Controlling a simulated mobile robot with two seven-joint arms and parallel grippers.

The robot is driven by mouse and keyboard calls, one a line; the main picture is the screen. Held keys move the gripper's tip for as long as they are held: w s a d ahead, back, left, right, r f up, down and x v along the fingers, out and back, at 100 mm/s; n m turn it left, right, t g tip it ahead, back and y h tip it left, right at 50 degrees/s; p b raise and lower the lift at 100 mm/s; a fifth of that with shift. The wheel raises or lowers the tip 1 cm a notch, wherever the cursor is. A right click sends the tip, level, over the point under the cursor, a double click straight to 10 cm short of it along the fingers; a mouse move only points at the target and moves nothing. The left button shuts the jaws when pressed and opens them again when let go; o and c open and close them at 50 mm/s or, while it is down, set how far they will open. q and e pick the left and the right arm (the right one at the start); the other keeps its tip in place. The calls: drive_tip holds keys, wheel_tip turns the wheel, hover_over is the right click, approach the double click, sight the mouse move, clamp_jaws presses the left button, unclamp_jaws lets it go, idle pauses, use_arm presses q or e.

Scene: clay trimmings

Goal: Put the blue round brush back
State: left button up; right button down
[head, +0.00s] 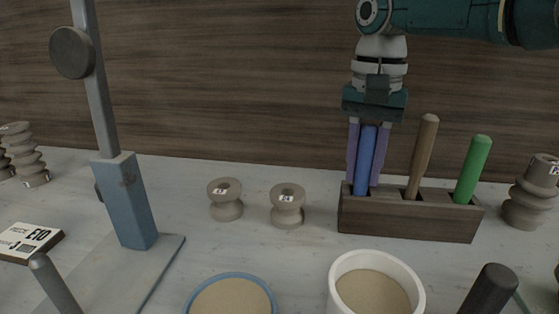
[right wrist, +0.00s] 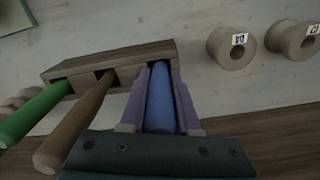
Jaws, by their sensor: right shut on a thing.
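The blue round brush (head: 366,160) stands upright with its lower end in the left slot of the dark wooden block (head: 408,226) in the head view. My right gripper (head: 366,176) comes down from above and is shut on its handle, one purple finger on each side. In the right wrist view the blue brush (right wrist: 160,98) lies between the fingers of my right gripper (right wrist: 160,100), with its end at a slot of the block (right wrist: 131,53). The brush's lower end is hidden inside the block. My left gripper is not in view.
A brown handle (head: 422,155) and a green handle (head: 473,168) lean in the block's other slots. Grey spools (head: 225,200) (head: 287,208) stand to its left, a stacked piece (head: 533,190) to its right. A white tub (head: 375,262) is in front, a blue-grey stand (head: 128,200) at left.

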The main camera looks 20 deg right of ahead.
drive_tip(key=shift+f, duration=0.2)
drive_tip(key=c, duration=0.6)
unclamp_jaws()
drive_tip(key=shift+r, duration=0.45)
wheel_tip(320, 180, up, 11)
drive_tip(key=shift+r+p, duration=0.15)
drive_tip(key=shift+p, duration=0.85)
